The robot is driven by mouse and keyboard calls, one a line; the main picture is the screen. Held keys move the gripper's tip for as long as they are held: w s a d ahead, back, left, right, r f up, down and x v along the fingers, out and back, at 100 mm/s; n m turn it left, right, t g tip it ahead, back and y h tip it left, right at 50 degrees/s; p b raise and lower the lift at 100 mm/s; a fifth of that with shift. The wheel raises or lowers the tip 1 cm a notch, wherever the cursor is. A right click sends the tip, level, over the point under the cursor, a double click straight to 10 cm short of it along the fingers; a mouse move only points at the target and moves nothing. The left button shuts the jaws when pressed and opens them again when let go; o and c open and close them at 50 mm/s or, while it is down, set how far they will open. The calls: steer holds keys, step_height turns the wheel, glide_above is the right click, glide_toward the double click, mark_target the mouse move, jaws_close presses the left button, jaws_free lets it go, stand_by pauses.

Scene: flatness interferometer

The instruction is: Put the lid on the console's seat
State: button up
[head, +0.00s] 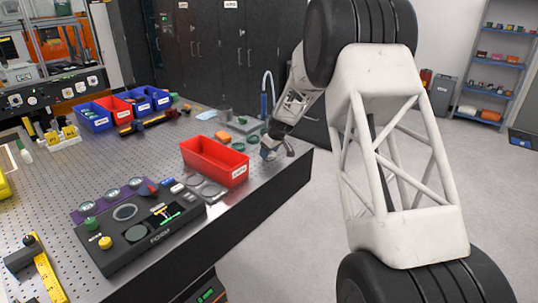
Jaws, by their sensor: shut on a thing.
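The dark console (165,240) lies at the front of the perforated table. A round ring on its top left, which looks like the seat (124,212), is uncovered. My gripper (270,152) is low over the table's right end, beyond the red bin and well away from the console. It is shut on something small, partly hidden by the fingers. This may be the lid, but it is too small to tell.
The open red bin (214,164) stands between my gripper and the console. A grey plate with round openings (205,190) lies before it. A purple tray (88,212) with round pieces lies behind the console. Blue bins (94,119) stand at the back left.

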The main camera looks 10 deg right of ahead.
steer(key=shift+r, duration=0.15)
steer(key=shift+r, duration=1.45)
steer(key=shift+s+r, duration=0.25)
steer(key=s+d+r, duration=0.1)
steer(key=s, duration=1.4)
steer(key=shift+s+d+r, duration=0.15)
steer(key=shift+s, duration=0.1)
steer(key=shift+w+d, duration=0.1)
